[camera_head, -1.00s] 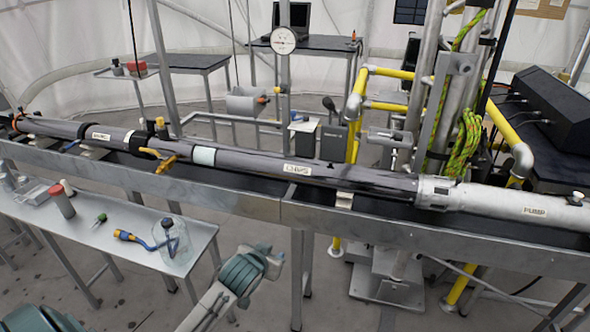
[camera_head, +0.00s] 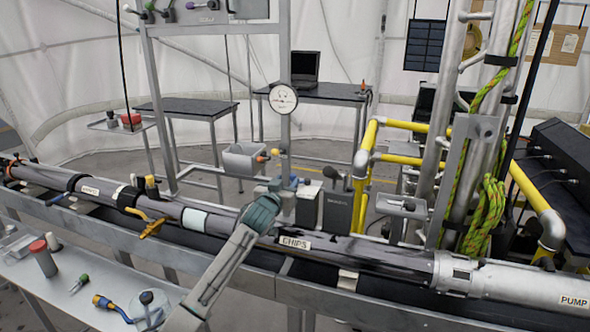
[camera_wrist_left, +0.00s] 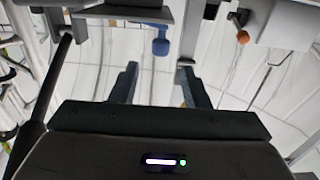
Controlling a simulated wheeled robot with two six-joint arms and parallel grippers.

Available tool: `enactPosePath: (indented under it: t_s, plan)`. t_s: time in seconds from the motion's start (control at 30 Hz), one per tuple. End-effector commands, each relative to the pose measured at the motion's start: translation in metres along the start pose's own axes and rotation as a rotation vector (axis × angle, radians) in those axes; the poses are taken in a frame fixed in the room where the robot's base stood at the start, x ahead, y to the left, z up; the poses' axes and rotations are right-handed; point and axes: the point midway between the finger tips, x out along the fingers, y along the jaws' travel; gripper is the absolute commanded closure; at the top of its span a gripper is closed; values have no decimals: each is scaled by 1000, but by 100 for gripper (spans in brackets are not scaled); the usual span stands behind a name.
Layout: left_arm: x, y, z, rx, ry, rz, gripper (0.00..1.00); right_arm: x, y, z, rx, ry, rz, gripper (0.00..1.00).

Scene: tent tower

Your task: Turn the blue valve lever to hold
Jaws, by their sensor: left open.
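A blue lever-like handle (camera_wrist_left: 161,42) shows in the left wrist view, near the top middle, ahead of my fingers and apart from them. I cannot clearly pick out this same handle in the head view. My left gripper (camera_head: 284,185) is over the long grey pipe, just left of the CHIPS label, and its small fingers are hard to make out there. In the wrist view my left gripper (camera_wrist_left: 163,88) is open with nothing between its fingers. My right gripper is not in view.
The long grey pipe (camera_head: 385,258) crosses the view in a metal trough. A round gauge (camera_head: 283,98) hangs on a post behind it. A panel with levers (camera_head: 210,15) stands at upper left. A side bench (camera_head: 75,300) holds small items. Yellow pipes (camera_head: 400,160) stand at right.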

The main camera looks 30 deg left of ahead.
Motion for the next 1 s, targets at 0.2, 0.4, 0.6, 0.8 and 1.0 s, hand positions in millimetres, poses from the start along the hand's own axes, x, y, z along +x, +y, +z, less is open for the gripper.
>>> enactPosePath:
  t_s: [0.2, 0.4, 0.6, 0.8, 1.0]
  plan:
    - [40, 0, -3, -3, -2, -1, 58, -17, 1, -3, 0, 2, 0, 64]
    - [64, 0, -1, -2, -2, 0, 58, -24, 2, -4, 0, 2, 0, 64]
    - [74, 0, 0, 0, -2, 0, 58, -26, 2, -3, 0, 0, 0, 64]
    - [75, 0, 1, 0, -1, 0, 58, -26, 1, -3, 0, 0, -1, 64]
    - [75, 0, 1, 0, -1, 0, 80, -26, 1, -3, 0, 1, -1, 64]
